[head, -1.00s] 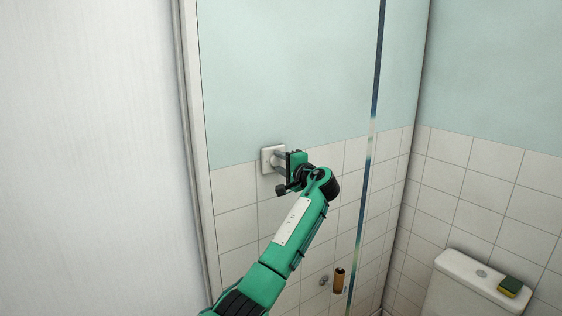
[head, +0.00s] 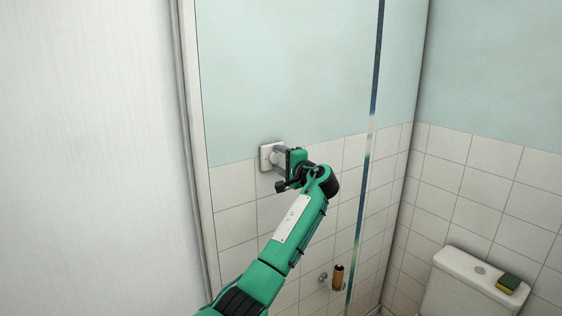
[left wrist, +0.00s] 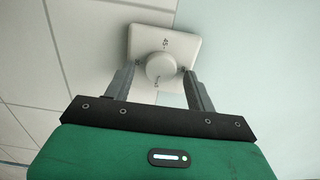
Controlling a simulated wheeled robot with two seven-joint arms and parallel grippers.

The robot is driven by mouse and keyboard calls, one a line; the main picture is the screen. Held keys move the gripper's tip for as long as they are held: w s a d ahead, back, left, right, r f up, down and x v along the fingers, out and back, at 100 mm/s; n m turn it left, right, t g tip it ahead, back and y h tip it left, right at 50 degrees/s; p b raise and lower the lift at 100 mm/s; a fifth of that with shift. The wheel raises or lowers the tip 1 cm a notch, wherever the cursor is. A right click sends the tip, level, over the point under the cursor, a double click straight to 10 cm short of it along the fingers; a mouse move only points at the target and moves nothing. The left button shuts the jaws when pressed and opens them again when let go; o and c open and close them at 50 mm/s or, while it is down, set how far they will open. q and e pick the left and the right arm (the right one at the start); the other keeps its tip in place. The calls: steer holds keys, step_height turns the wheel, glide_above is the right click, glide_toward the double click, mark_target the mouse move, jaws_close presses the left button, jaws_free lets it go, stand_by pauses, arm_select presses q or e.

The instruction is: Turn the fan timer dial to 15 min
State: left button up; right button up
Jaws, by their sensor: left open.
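The fan timer is a white square plate (head: 267,151) on the wall at the tile line. In the left wrist view its plate (left wrist: 174,42) carries a round white dial (left wrist: 161,68). Small dark markings show on the plate and near the dial's lower edge, and I cannot read the dial's setting. My left gripper (head: 279,161) is at the timer, and in the head view it hides part of the dial. In the left wrist view its two grey fingers stand apart, one on each side of the dial. I cannot tell if they touch it. My right gripper is out of view.
A white door or panel (head: 85,150) fills the left side. A toilet cistern (head: 462,283) with a green and yellow sponge (head: 508,283) is at lower right. A brown cylinder (head: 337,278) is low on the tiled wall. A narrow dark-blue strip (head: 376,70) runs vertically, right of the arm.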

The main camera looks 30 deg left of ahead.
arm_select(q)
steer(key=shift+s+d+f, duration=0.15)
steer(key=shift+d, duration=0.2)
steer(key=b+v, duration=0.5)
steer(key=v, duration=0.8)
